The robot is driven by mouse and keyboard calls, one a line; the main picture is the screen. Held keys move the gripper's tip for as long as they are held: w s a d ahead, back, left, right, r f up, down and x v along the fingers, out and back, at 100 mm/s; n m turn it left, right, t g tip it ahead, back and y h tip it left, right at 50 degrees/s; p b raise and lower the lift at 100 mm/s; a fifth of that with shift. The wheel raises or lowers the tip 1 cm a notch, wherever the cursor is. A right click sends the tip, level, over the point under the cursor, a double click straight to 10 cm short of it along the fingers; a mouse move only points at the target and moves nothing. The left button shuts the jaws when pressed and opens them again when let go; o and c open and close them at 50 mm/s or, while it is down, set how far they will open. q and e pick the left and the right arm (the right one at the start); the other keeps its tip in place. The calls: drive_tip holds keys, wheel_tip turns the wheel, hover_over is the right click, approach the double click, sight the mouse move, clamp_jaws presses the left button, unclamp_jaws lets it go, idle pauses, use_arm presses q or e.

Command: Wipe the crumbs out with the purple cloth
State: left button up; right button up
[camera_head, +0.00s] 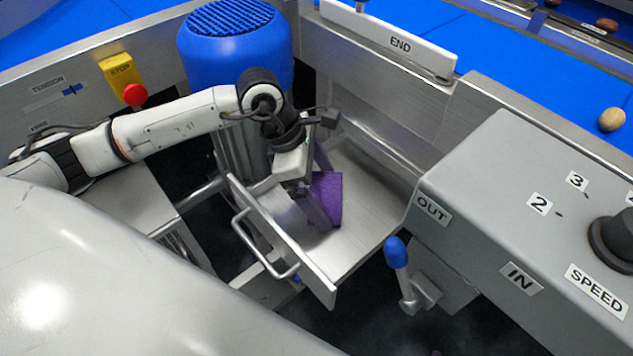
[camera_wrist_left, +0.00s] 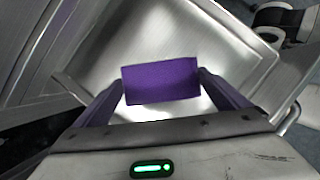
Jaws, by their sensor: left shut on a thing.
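My left gripper (camera_head: 316,205) is shut on the purple cloth (camera_head: 332,190), which looks like a folded pad. It holds the cloth inside an open metal drawer or tray (camera_head: 365,205) with a bar handle at its front. In the left wrist view the cloth (camera_wrist_left: 162,82) sits between the two fingertips, over the bright metal floor of the tray (camera_wrist_left: 135,40). I cannot tell whether the cloth touches the floor. No crumbs can be made out on the visible floor. My right gripper is not in view.
A blue motor housing (camera_head: 235,50) stands behind my left arm. A grey control box (camera_head: 530,200) with a knob is to the right, and a blue-tipped lever (camera_head: 397,252) is beside the tray. A yellow stop box (camera_head: 121,75) is at left.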

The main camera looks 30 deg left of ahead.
use_arm(q)
drive_tip(key=shift+s+d, duration=0.45)
drive_tip(key=shift+d, duration=0.7)
drive_tip(key=shift+s+d, duration=0.4)
drive_tip(key=shift+d, duration=0.75)
drive_tip(key=shift+s+d, duration=0.45)
drive_tip(key=shift+d, duration=0.7)
drive_tip(key=shift+r, duration=0.1)
wheel_tip(320, 180, up, 5)
drive_tip(key=p, duration=0.3)
drive_tip(key=shift+p, duration=0.3)
drive_tip(key=shift+r, duration=0.5)
drive_tip(key=shift+r+p, duration=0.1)
drive_tip(key=shift+p, duration=0.2)
drive_tip(key=shift+r+p, duration=0.7)
drive_tip(key=shift+r, duration=0.7)
drive_tip(key=shift+r, duration=0.1)
